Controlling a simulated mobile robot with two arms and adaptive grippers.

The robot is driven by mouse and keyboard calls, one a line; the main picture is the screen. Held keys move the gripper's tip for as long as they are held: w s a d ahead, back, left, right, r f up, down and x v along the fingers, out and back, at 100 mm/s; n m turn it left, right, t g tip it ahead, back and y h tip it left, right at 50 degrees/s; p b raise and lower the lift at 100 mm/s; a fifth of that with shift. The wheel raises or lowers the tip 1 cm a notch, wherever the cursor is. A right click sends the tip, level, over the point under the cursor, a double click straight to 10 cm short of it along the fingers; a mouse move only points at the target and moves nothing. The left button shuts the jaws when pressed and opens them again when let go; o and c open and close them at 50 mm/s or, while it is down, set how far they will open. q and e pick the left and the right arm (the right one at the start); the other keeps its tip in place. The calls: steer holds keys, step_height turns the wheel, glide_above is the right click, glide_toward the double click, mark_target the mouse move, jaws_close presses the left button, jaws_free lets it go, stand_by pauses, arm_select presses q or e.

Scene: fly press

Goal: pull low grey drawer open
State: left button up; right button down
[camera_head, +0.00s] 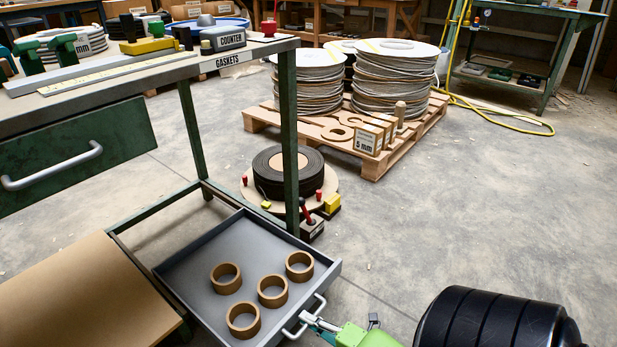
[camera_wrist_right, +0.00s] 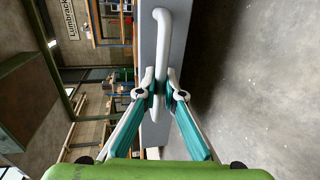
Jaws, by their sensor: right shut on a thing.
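The low grey drawer (camera_head: 228,248) stands out from under the green-legged bench in the head view, its inside open to view. Several brown rings (camera_head: 272,291) lie in it. Its pale bar handle (camera_head: 302,322) is on the front face, towards the bottom of the picture. My right gripper (camera_head: 313,321) is shut on this handle. In the right wrist view, the fingers of my right gripper (camera_wrist_right: 160,92) close around the handle bar (camera_wrist_right: 161,45), with the grey drawer front (camera_wrist_right: 176,40) behind it. My left gripper is not in view.
A green upper drawer (camera_head: 75,150) with its own handle is above on the left. A brown board (camera_head: 85,295) lies left of the grey drawer. A black roll (camera_head: 290,172) stands behind it. The floor (camera_head: 440,220) to the right is mostly clear.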

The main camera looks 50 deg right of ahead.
steer(key=c, duration=2.1)
jaws_free()
steer(key=shift+c, duration=0.2)
steer(key=v, duration=1.2)
